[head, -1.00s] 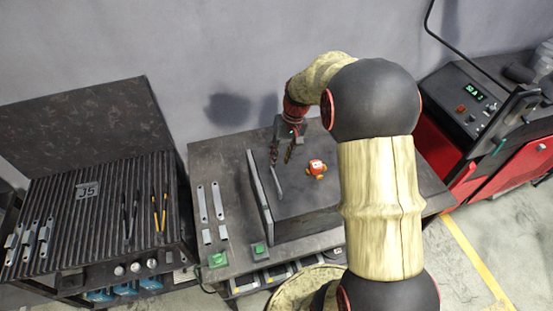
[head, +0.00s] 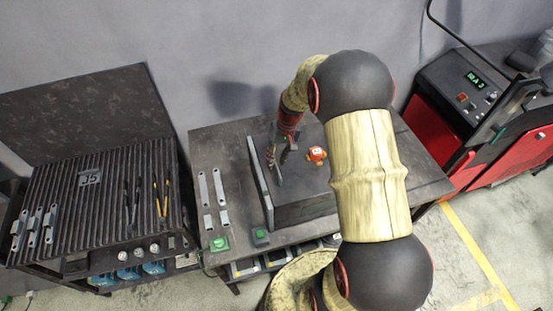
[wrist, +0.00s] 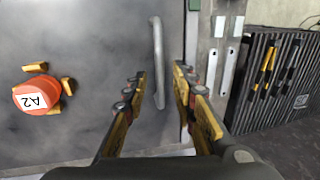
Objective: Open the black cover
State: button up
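The black cover (head: 312,183) is a dark flat lid on the box on the grey workbench, and it looks closed. Its bar handle (head: 279,168) stands near the left edge. My gripper (head: 272,153) is low over the handle in the head view, its tips partly hard to make out. In the wrist view, my gripper (wrist: 161,75) is open, with one yellow-and-black finger on each side of the grey handle (wrist: 157,45). The cover (wrist: 90,110) fills the left of that view.
Metal brackets (head: 204,188) and green buttons (head: 219,243) lie on the bench's left side. A ribbed black table (head: 95,215) stands left, a red machine (head: 480,120) right.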

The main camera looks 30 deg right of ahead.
jog(key=shift+c, duration=0.8)
grip_shut()
